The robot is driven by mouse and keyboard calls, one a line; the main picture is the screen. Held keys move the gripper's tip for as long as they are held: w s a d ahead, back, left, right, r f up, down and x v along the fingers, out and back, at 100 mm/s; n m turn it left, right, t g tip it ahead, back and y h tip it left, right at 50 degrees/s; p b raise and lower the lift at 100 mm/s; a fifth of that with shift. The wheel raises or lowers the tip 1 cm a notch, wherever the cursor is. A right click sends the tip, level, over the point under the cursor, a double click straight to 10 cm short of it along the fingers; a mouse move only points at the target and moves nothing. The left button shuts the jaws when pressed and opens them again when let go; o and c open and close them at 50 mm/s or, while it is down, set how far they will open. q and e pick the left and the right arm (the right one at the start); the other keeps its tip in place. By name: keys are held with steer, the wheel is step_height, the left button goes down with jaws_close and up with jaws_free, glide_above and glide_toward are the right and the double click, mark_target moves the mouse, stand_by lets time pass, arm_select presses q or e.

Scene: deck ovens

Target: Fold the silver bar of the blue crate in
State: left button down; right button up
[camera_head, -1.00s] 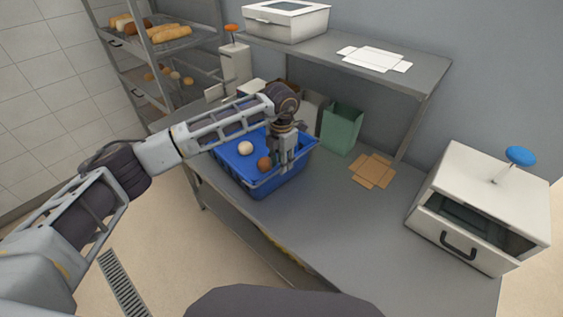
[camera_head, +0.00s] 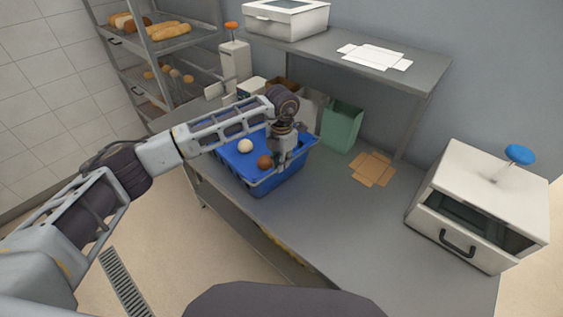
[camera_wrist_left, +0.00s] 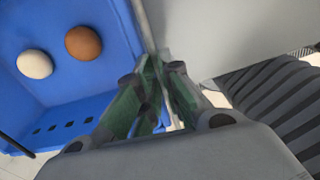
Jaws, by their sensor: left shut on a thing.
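The blue crate (camera_head: 258,185) stands on the grey worktop and holds a white egg (camera_head: 245,146) and a brown egg (camera_head: 264,162). My left gripper (camera_head: 280,162) is at the crate's right side, its fingers pointing down. In the left wrist view, the thin silver bar (camera_wrist_left: 147,25) runs along the edge of the blue crate (camera_wrist_left: 60,95) to between my fingers (camera_wrist_left: 158,90). The gripper is shut on it, and the fingers hide the gripped part. The bar is too small to make out clearly in the head view. My right gripper is out of view.
A green container (camera_head: 342,127) stands close behind the crate. A flat brown carton (camera_head: 372,169) lies to its right, and a white oven-like box (camera_head: 480,205) with an open front stands at the far right. The worktop (camera_head: 330,215) is clear in front. A shelf (camera_head: 400,70) overhangs the back.

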arm_select(q)
steer(key=shift+w+a+r+b, duration=0.15)
steer(key=shift+b, duration=0.15)
steer(key=shift+w+a+r+g+h+b, duration=0.2)
steer(key=shift+r+g+h+b, duration=0.05)
steer(key=shift+g+h+b, duration=0.3)
steer(key=shift+w+a+r+g+h+b, duration=0.2)
steer(key=shift+g+h+b, duration=0.25)
steer(key=shift+h, duration=0.2)
steer(key=shift+w+a+r+g+h+b, duration=0.3)
steer(key=shift+a+g+h+b, duration=0.05)
steer(key=shift+g+h+b, duration=0.3)
steer(key=shift+w+a+r+g+h+b, duration=0.25)
steer(key=shift+a+g+h+b, duration=0.1)
steer(key=shift+g+h+b, duration=0.25)
steer(key=shift+r+h, duration=0.1)
steer(key=shift+h, duration=0.15)
steer(key=c, duration=1.6)
jaws_free()
steer(key=shift+w+a+r, duration=0.1)
steer(key=shift+r, duration=0.05)
